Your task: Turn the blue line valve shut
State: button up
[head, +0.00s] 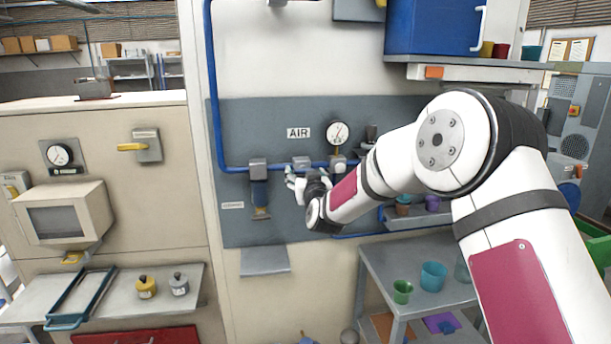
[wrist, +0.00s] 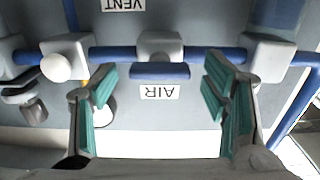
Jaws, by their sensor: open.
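The blue line valve is a grey block (wrist: 160,45) on the blue pipe, with a short blue handle (wrist: 160,71) lying along the pipe in the wrist view. In the head view the valve block (head: 301,162) shows on the pipe under the AIR label, its handle largely hidden by my gripper. My gripper (head: 307,179) is in front of the valve. In the wrist view its teal-padded fingers (wrist: 160,88) are open wide, one to each side of the handle, and I see no contact.
A pressure gauge (head: 338,133) and a grey pipe fitting (head: 338,164) sit right of the valve. Another grey fitting (head: 258,168) with a blue filter bowl is to the left. The AIR label (wrist: 160,92) is on the panel. A cart (head: 420,262) stands below my arm.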

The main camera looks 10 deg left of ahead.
jog(key=c, duration=1.2)
jog(key=shift+o, duration=0.2)
jog(key=shift+m, duration=0.3)
jog(key=shift+m+b, duration=3.45)
jog(key=shift+m, duration=5.25)
jog(key=o, duration=1.2)
jog(key=shift+c, duration=0.2)
